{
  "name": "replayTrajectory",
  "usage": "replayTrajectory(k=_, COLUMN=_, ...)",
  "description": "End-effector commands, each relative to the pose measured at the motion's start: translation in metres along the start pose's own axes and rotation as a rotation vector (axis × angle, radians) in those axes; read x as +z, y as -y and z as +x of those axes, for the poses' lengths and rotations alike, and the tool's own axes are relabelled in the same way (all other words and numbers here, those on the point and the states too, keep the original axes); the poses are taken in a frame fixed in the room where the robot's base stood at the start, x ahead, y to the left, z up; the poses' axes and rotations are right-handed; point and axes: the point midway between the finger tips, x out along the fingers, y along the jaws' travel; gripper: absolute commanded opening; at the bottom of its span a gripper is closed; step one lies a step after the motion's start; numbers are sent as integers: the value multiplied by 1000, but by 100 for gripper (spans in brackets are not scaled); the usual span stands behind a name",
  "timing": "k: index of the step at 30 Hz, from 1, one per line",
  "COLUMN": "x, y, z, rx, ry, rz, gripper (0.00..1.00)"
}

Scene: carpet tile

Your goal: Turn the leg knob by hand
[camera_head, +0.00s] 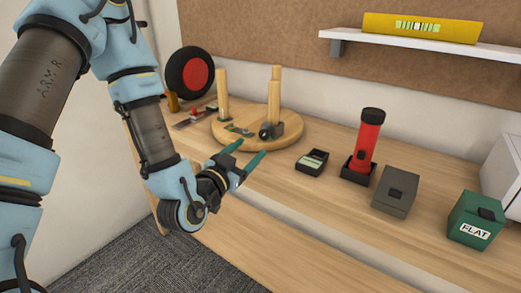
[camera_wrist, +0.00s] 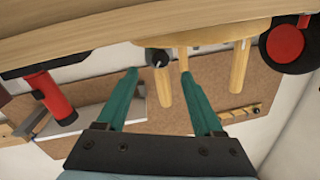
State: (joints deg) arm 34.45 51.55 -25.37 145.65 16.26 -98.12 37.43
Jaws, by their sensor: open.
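A round wooden stool seat (camera_head: 245,112) lies on the bench with wooden legs standing up from it. A dark knob (camera_head: 266,131) sits at the foot of the front right leg (camera_head: 273,103). In the wrist view, which is upside down, the knob (camera_wrist: 159,58) shows beside that leg (camera_wrist: 164,88), beyond and between my fingertips. My gripper (camera_head: 250,149) is open and empty, in front of the seat's near edge, with its teal fingers pointing towards the knob. The fingers (camera_wrist: 159,75) are apart from the knob.
Right of the stool stand a small black tray (camera_head: 312,162), a red flashlight (camera_head: 367,140) in a black holder, a grey box (camera_head: 396,192) and a green box marked FLAT (camera_head: 475,220). A black-and-red wheel (camera_head: 190,73) is behind left. A shelf (camera_head: 420,47) holds a yellow level (camera_head: 422,27).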

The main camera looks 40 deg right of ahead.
Motion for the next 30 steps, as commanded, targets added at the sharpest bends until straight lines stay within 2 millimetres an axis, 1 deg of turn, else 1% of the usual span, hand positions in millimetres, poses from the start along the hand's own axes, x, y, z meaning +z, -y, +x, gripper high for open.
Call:
replayTrajectory(k=1, x=5, y=-1, z=4, rx=-2, ry=-5, rz=2, gripper=68)
replayTrajectory(k=6, x=4, y=-1, z=16, rx=-2, ry=-4, rz=1, gripper=68)
replayTrajectory(k=8, x=-3, y=1, z=27, rx=-2, ry=-2, rz=-2, gripper=68)
replayTrajectory(k=12, x=-3, y=1, z=49, rx=-1, ry=0, rz=-2, gripper=68)
replayTrajectory(k=16, x=-2, y=0, z=63, rx=-1, ry=0, rz=-1, gripper=68)
replayTrajectory(k=21, x=-1, y=0, z=70, rx=0, ry=0, rz=-1, gripper=68)
replayTrajectory(k=28, x=-1, y=0, z=70, rx=0, ry=0, rz=-1, gripper=68)
replayTrajectory(k=30, x=-1, y=0, z=70, rx=0, ry=0, rz=-1, gripper=60)
